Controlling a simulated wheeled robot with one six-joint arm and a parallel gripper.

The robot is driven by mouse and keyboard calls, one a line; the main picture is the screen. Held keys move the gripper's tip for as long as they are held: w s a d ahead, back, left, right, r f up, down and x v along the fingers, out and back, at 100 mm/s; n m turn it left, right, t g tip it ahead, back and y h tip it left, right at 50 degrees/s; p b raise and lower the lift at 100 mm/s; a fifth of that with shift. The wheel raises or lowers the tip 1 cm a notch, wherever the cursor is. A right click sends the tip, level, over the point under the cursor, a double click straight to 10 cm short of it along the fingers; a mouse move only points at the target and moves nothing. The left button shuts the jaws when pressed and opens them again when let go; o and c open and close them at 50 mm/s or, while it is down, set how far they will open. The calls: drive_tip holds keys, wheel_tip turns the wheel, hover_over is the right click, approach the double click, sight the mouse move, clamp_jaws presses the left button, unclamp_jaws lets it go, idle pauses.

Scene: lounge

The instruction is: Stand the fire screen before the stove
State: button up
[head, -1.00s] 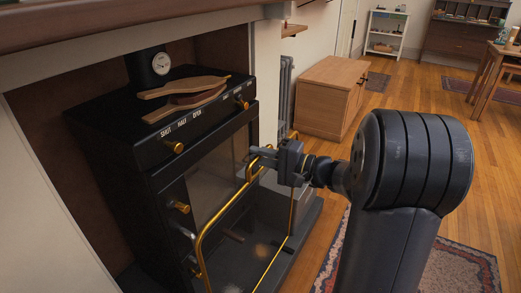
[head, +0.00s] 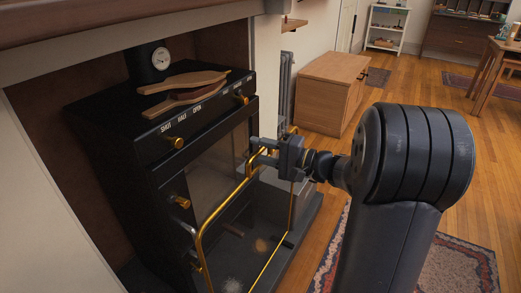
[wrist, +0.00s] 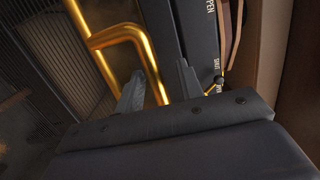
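The fire screen (head: 213,215), with a brass tube frame and a see-through panel, stands upright on the dark hearth in front of the black stove (head: 112,125). The stove's glass door shows behind it. My gripper (head: 258,151) is at the screen's top rail, its fingers spread apart on either side of the brass handle. In the wrist view, the brass handle (wrist: 150,62) passes between the two separated fingertips (wrist: 158,82), with a gap beside it.
Two wooden-looking paddles or bellows (head: 182,92) lie on the stove top. A wooden cabinet (head: 325,95) stands beyond the hearth. A patterned rug (head: 450,270) lies on the wood floor at right. The mantel (head: 110,22) overhangs the stove.

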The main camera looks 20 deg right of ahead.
drive_tip(key=p+v, duration=0.2)
drive_tip(key=v, duration=1)
drive_tip(key=b+x, duration=0.2)
drive_tip(key=x, duration=0.9)
drive_tip(key=shift+w+a, duration=0.15)
drive_tip(key=shift+a, duration=0.1)
drive_tip(key=shift+w+a+f+b, duration=0.15)
drive_tip(key=shift+w+a+b, duration=0.1)
drive_tip(key=shift+b, duration=0.05)
drive_tip(key=shift+s, duration=0.15)
